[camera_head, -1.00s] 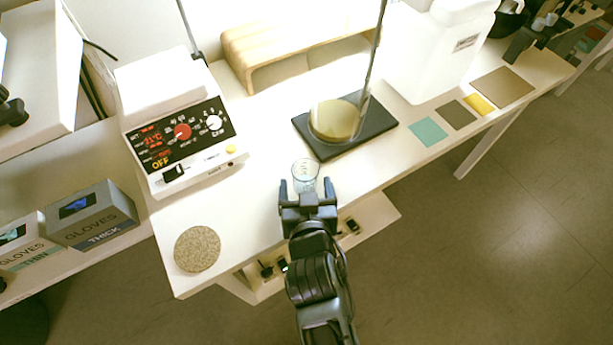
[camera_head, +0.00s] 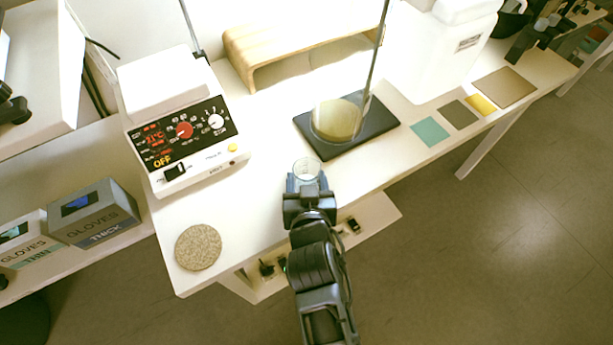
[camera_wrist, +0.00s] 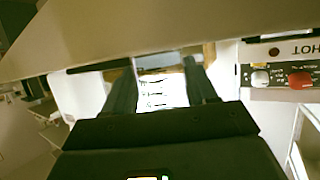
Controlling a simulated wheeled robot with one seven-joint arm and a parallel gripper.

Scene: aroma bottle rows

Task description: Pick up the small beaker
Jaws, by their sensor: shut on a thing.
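The small beaker (camera_head: 306,168) is clear glass and stands near the table's front edge, between the hot plate and the black stand. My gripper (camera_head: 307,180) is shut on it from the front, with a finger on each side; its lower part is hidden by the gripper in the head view. In the wrist view the beaker (camera_wrist: 162,90) shows between the two dark fingers, with graduation marks on its wall. I cannot tell whether its base touches the table.
A hot plate (camera_head: 185,145) stands to the left, and a round cork mat (camera_head: 198,247) lies in front of it. A black stand base (camera_head: 372,126) with a round yellowish vessel (camera_head: 337,120) is behind right. A wooden riser (camera_head: 250,42) stands at the back.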

